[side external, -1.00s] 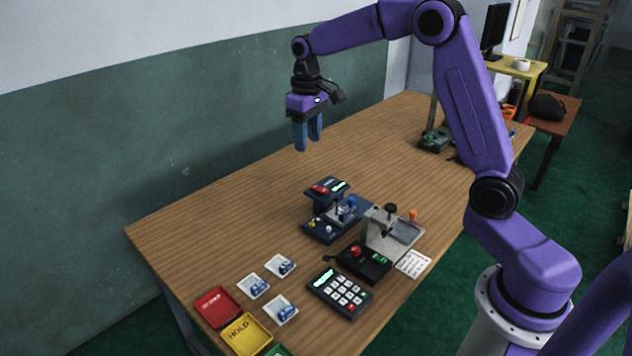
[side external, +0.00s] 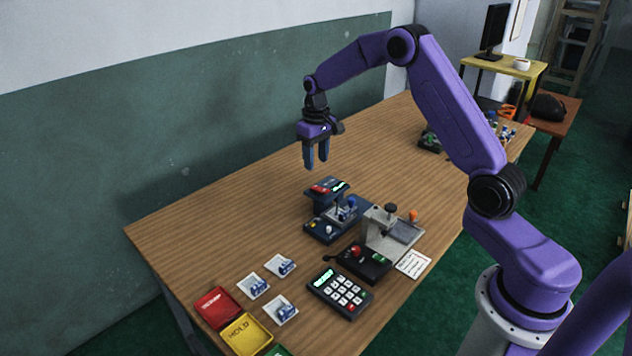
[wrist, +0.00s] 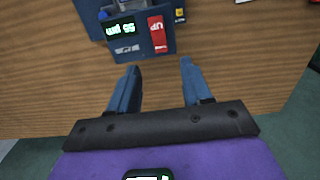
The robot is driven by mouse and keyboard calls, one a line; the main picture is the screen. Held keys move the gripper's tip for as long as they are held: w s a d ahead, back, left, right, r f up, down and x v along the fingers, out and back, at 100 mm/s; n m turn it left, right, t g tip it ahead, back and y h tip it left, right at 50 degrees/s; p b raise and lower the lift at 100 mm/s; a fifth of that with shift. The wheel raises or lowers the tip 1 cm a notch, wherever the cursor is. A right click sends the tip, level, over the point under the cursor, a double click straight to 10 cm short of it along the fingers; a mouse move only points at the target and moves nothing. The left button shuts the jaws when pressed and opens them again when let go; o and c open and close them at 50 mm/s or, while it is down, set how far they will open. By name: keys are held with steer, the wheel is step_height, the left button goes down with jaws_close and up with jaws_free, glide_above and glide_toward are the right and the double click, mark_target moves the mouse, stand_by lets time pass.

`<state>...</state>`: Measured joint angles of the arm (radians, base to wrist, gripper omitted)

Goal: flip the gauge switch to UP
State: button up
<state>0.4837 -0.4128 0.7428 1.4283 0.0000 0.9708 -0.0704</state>
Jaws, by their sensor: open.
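The dark blue gauge (side external: 322,201) stands on the table, with a lit display (side external: 341,185) and a red switch (side external: 320,188) on top. In the wrist view the red switch (wrist: 157,34) carries white "UP" lettering, seen upside down, beside the lit display (wrist: 120,31). Which way the switch is tipped I cannot tell. My gripper (side external: 316,163) is open and empty, fingers pointing down, in the air above the gauge. In the wrist view my gripper's fingers (wrist: 160,68) are apart, and the gauge lies beyond their tips.
A grey metal stand (side external: 381,232) with a black base is right of the gauge. A keypad (side external: 340,293), several small white trays (side external: 281,266) holding blue parts, and red (side external: 218,308) and yellow (side external: 245,334) trays lie nearer the front. The table left of the gauge is clear.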

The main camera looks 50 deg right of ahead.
mark_target(316, 187)
step_height(316, 187, down, 8)
steer(key=shift+f, duration=0.15)
stand_by(0.3)
